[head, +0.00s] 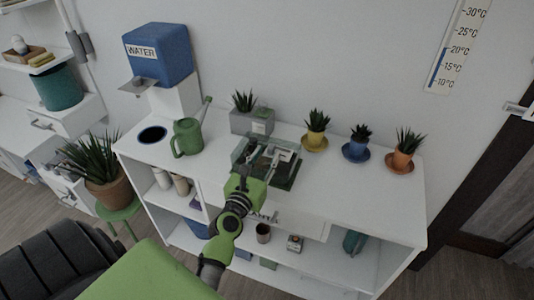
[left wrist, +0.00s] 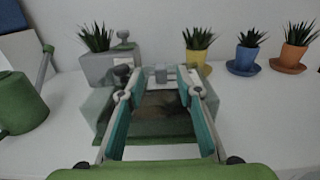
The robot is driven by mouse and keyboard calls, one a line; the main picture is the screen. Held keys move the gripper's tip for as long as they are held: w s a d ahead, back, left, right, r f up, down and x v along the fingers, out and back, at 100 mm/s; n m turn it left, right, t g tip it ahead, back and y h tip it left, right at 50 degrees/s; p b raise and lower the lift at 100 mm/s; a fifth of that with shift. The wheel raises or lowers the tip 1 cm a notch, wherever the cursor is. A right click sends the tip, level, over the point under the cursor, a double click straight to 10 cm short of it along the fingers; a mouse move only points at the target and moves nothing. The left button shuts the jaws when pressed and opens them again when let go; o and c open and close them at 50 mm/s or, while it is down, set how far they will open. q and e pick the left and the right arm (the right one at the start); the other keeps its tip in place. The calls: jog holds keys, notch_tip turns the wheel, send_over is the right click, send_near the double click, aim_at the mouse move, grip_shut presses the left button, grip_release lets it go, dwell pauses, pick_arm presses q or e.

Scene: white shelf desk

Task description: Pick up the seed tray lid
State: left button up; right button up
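The seed tray (head: 284,183) is dark green and stands on the white shelf desk's top. A clear, box-like lid (head: 243,149) sits over it; its left side also shows in the left wrist view (left wrist: 97,104). My left gripper (head: 269,155) reaches over the lid from the front. In the left wrist view my left gripper (left wrist: 160,88) is open, its two teal-padded fingers wide apart above the lid. A small grey block (left wrist: 161,74), perhaps the lid's handle, shows between the fingertips. I cannot tell whether the fingers touch the lid. My right gripper is not in view.
A grey planter (head: 252,121) stands close behind the tray. A green watering can (head: 187,137) stands to the left. Yellow (head: 315,140), blue (head: 356,150) and orange (head: 402,160) potted plants stand to the right. The desk's front right top (head: 370,210) is clear.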

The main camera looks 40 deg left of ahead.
aim_at(270, 151)
pick_arm(q)
jog(key=x, duration=0.5)
jog(key=shift+w+b, duration=0.4)
jog(key=shift+w, duration=0.05)
grip_shut()
